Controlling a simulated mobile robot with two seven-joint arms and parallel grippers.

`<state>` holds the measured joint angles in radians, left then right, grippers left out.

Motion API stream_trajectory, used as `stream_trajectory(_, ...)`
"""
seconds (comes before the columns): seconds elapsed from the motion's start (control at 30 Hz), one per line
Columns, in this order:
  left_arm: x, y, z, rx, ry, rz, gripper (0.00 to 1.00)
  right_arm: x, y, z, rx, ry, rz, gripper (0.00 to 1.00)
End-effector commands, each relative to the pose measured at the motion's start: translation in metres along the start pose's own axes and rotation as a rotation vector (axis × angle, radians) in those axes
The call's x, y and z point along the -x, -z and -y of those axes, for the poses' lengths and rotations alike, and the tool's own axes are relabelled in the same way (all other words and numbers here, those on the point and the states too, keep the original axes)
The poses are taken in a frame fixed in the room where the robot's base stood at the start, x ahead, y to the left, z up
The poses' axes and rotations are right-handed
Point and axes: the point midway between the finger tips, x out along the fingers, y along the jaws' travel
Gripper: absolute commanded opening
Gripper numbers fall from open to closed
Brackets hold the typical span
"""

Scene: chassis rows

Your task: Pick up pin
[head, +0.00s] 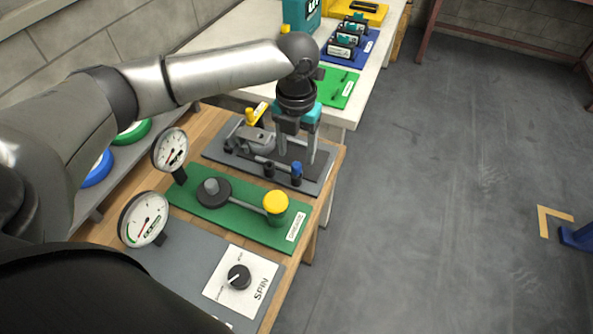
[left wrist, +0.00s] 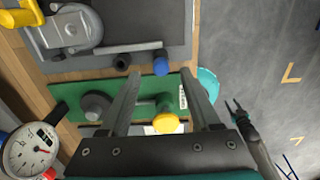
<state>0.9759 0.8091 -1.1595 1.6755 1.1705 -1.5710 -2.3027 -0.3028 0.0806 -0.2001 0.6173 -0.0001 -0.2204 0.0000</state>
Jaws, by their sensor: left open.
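A small upright piece with a blue cap (head: 297,173), which looks like the pin, stands at the front edge of the grey fixture plate (head: 222,153). A dark round piece (head: 268,170) stands to its left, and a grey bar runs behind them. My left gripper (head: 297,158) points down over this plate, open and empty. In the left wrist view the blue cap (left wrist: 161,63) shows just beyond the gap between the two fingertips (left wrist: 160,76); I see no contact. The right gripper (left wrist: 234,106) seems to show small at the right of that view, its opening unclear.
A green board (head: 237,226) with a yellow-capped post (head: 275,202) lies just in front of the plate. Dial gauges (head: 171,148) stand on the left. A grey-handled clamp with a yellow part (head: 250,117) is at the plate's back left. Open floor lies to the right.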

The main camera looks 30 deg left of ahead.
Motion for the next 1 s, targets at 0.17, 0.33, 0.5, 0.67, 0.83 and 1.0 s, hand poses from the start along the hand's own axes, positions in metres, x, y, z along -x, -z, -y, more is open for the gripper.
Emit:
stream_trajectory(0.17,-0.017,0.002,0.001,0.0,0.0,-0.003,0.64,-0.005,0.002,0.0,0.0,0.0,-0.005,0.5)
stream_trajectory(0.33,-0.044,0.004,0.001,0.001,-0.001,-0.003,0.64,-0.013,0.002,0.0,0.0,0.0,-0.006,0.5)
stream_trajectory(0.5,-0.052,0.004,0.001,0.0,-0.001,-0.001,0.64,-0.014,0.003,0.0,0.0,0.0,-0.007,0.5)
stream_trajectory(0.67,-0.051,0.004,0.001,0.0,-0.001,0.0,0.61,-0.013,0.003,0.0,0.0,0.0,-0.007,0.5)
stream_trajectory(0.83,-0.051,0.004,0.001,0.0,-0.001,0.0,0.42,-0.013,0.003,0.0,0.0,0.0,-0.008,0.5)
stream_trajectory(1.0,-0.051,0.003,0.001,0.0,0.0,0.0,0.23,-0.013,0.003,0.0,0.0,0.0,-0.008,0.5)
